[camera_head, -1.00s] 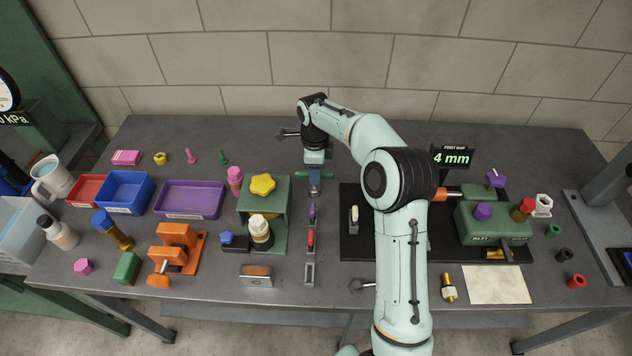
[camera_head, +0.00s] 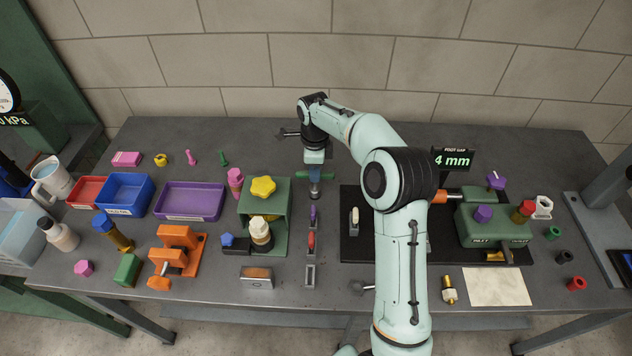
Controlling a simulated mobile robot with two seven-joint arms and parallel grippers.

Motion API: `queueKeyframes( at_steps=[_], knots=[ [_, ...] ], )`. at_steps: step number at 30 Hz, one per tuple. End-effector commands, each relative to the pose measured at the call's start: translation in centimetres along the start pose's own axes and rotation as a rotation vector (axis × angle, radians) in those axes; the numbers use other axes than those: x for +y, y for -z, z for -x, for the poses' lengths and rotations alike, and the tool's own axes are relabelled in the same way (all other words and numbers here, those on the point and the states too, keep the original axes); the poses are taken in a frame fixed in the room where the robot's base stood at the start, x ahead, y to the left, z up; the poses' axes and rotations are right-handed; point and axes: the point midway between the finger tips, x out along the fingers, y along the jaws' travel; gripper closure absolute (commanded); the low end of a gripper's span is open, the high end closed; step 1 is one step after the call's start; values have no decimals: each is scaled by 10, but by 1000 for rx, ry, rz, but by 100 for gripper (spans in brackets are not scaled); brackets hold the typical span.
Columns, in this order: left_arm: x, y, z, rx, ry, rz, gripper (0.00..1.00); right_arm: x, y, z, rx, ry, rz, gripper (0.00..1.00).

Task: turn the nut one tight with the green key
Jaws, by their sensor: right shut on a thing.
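My right gripper (camera_head: 315,168) points down at the middle of the bench, left of the arm's big elbow. It is shut on the green key, whose green crossbar (camera_head: 302,175) sticks out to the side. The key's lower part stands over a spot at the far end of a row of small holders; I cannot tell whether it touches anything below. A purple piece (camera_head: 313,215) and a red piece (camera_head: 311,241) sit in that row. I cannot make out which part is nut one. My left gripper is not in view.
A green stand (camera_head: 279,225) with a yellow knob is close left of the gripper. Blue (camera_head: 149,196), red and purple (camera_head: 220,203) trays lie further left. A green valve block (camera_head: 480,230) stands on a black mat at right. My arm hides part of the mat.

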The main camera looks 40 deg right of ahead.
Motion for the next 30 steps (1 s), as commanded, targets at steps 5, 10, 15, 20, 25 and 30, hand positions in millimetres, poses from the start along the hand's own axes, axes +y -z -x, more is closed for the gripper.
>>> queueKeyframes(
  at_steps=[5, 10, 15, 20, 25, 30],
  knots=[
    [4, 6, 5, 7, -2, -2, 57, -1, -1, 10, -2, 2, 0, 100],
    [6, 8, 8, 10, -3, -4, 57, 0, -1, 14, -2, 1, 0, 100],
    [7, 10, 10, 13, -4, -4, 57, -1, -1, 23, -2, 3, 0, 100],
    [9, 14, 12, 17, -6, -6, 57, -1, -1, 40, -3, 5, 0, 100],
    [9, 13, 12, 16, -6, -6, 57, -1, -1, 55, -2, 4, 1, 100],
    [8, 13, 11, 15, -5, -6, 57, 0, 0, 69, -2, 2, 0, 100]
  ],
)
